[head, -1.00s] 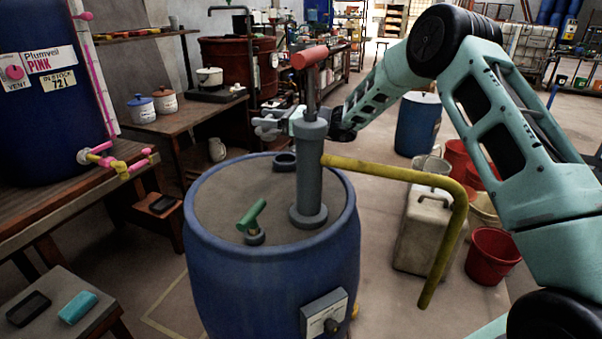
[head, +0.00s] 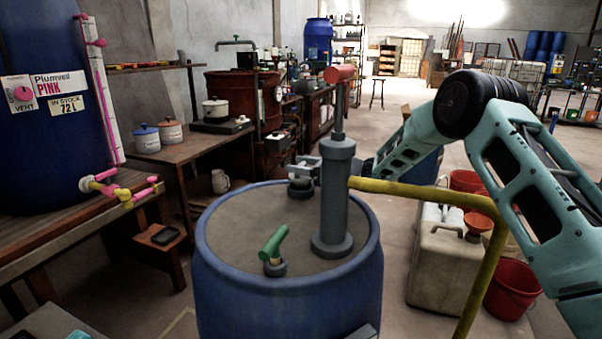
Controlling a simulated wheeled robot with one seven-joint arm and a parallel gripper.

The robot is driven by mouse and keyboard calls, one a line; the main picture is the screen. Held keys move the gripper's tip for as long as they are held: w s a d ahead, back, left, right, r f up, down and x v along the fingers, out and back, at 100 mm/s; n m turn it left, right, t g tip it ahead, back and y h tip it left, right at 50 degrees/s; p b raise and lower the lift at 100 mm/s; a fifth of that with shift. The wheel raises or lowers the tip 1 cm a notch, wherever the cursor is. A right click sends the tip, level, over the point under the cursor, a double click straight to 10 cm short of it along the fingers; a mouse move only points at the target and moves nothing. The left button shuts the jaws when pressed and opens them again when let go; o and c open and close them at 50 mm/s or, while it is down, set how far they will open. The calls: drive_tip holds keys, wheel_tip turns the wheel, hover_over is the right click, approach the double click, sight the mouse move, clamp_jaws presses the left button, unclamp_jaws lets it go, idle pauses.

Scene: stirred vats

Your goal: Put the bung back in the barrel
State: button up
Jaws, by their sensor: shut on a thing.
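The blue barrel (head: 285,295) stands in the middle, with a brown-grey top. A dark ring-shaped opening (head: 300,192) sits toward the back of the top. My gripper (head: 299,171) is right above this ring, left of the pump column, shut on a small dark piece that looks like the bung (head: 299,181). The bung is mostly hidden by the fingers and blends with the ring. I cannot tell whether it touches the ring or is inside it.
A grey pump (head: 335,200) with red handle and yellow spout (head: 430,194) rises from the barrel top, close to my gripper. A green-handled fitting (head: 273,246) stands at the front. A pale jerrycan (head: 436,265) and red bucket (head: 513,288) are right.

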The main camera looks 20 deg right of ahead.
drive_tip(key=shift+f, duration=0.85)
drive_tip(key=shift+f, duration=0.1)
drive_tip(key=shift+f, duration=0.15)
drive_tip(key=o, duration=1)
drive_tip(key=shift+r, duration=0.2)
drive_tip(key=shift+s+d+r, duration=0.1)
drive_tip(key=shift+d, duration=0.05)
drive_tip(key=v, duration=1.1)
drive_tip(key=shift+s+d, duration=0.2)
drive_tip(key=shift+d, duration=0.05)
